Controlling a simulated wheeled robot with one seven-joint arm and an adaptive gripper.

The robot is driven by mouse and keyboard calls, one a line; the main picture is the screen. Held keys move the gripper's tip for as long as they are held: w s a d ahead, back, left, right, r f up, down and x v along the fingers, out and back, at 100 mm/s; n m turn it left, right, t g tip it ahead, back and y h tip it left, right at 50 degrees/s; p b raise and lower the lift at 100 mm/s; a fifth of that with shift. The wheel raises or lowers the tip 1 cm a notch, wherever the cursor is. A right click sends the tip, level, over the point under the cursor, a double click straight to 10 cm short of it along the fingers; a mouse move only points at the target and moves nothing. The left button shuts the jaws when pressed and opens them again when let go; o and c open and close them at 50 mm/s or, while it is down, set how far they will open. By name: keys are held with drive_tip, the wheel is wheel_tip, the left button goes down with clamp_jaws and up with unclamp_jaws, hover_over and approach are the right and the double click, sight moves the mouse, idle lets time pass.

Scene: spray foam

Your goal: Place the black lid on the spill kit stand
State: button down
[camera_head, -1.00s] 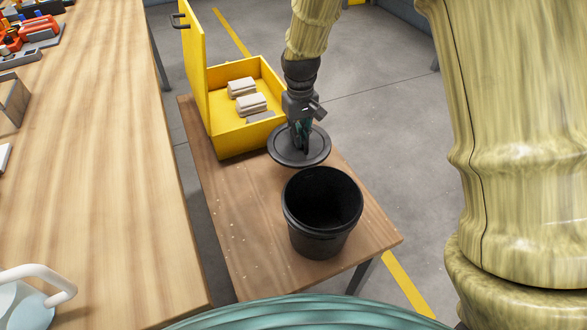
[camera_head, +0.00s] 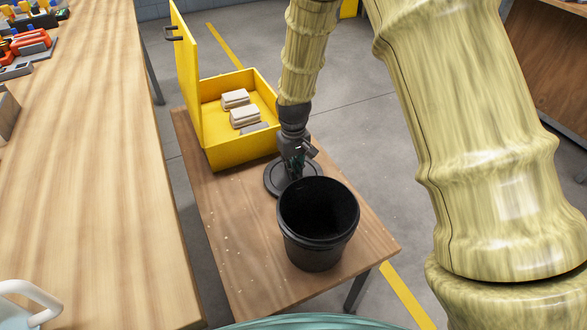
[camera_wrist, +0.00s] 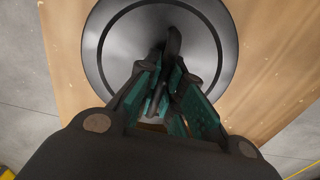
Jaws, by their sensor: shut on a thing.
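The black lid (camera_head: 273,181) is a round disc with a raised handle, low over or on the small wooden stand (camera_head: 240,275), behind the black bucket. I cannot tell for sure whether it touches the wood. My gripper (camera_head: 294,170) points down and is shut on the lid's handle. In the wrist view, the lid (camera_wrist: 105,75) lies flat below the fingers, and my gripper (camera_wrist: 165,80) has the handle between its teal pads. The open black bucket (camera_head: 318,250) stands upright on the stand and hides the lid's near edge.
An open yellow box (camera_head: 235,152) with pale packs (camera_head: 244,117) stands at the stand's back left, its cover upright. A long wooden workbench (camera_head: 90,180) runs along the left. The stand's front left is clear apart from small pale specks.

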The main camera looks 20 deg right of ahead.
drive_tip(key=shift+f, duration=0.15)
drive_tip(key=c, duration=1.6)
unclamp_jaws()
drive_tip(key=shift+o, duration=0.2)
wheel_tip(320, 180, up, 12)
drive_tip(key=p, duration=0.2)
